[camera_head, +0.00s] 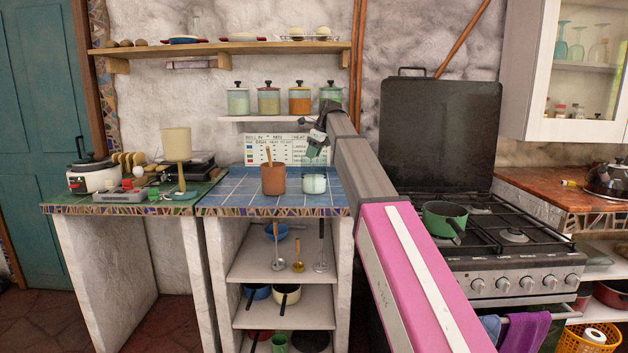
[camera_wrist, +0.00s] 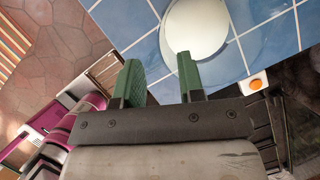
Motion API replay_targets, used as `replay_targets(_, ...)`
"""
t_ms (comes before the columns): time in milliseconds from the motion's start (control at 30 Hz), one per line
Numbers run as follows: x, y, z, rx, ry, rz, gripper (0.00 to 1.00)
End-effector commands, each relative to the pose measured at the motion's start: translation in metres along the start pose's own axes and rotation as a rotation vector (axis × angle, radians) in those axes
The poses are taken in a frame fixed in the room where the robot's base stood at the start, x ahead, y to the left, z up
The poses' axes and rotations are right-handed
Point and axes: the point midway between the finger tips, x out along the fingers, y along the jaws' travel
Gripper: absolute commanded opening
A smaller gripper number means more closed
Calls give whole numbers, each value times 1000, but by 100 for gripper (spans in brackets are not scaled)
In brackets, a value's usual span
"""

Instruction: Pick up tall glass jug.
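A pale, glassy vessel with a whitish inside (camera_head: 314,184) stands upright on the blue-tiled counter; it may be the tall glass jug, though it looks short here. In the wrist view a white round shape with a clear, bluish edge (camera_wrist: 197,28) lies just beyond the fingertips, probably the same vessel from above. My gripper (camera_head: 314,152) is above it in the head view, with a gap between. In the wrist view my gripper (camera_wrist: 158,72) has its two green fingers apart with nothing between them. The vessel's handle, if any, is hidden.
A brown pot with a wooden spoon (camera_head: 273,180) stands just left of the vessel on the tiled counter (camera_head: 232,187). A shelf with several lidded jars (camera_head: 269,99) is behind. The stove with a green pan (camera_head: 444,218) is right. Bare tiles lie left of the brown pot.

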Motion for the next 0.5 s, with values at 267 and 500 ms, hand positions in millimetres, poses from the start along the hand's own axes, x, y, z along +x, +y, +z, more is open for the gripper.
replay_targets(267, 37, -3, 4, 0, 1, 1, 36)
replay_targets(500, 41, -4, 4, 0, 0, 0, 36)
